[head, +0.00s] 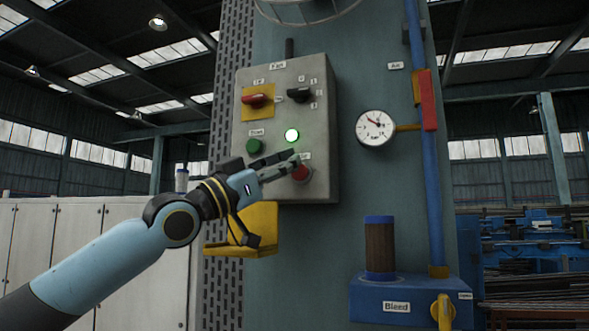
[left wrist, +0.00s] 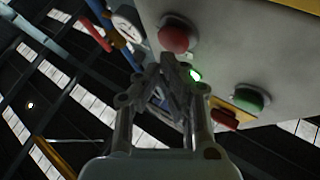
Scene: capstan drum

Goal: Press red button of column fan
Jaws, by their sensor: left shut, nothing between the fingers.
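The grey control box (head: 322,130) is mounted on the column. Its red button (head: 301,174) sits at the lower right of the box face, below the lit green lamp (head: 292,135). A green button (head: 254,146) is to its upper left. My left gripper (head: 292,158) is shut and empty, with its fingertips beside the red button's upper edge in the head view. In the left wrist view the shut fingers (left wrist: 172,58) point up close to the red button (left wrist: 177,36). I cannot tell whether they touch it. My right gripper is not in view.
A red rotary switch (head: 257,99) on a yellow plate and a black selector (head: 299,95) are higher on the box. A yellow bracket (head: 262,217) is below my gripper. A pressure gauge (head: 375,128) and a blue pipe (head: 430,190) are to the right.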

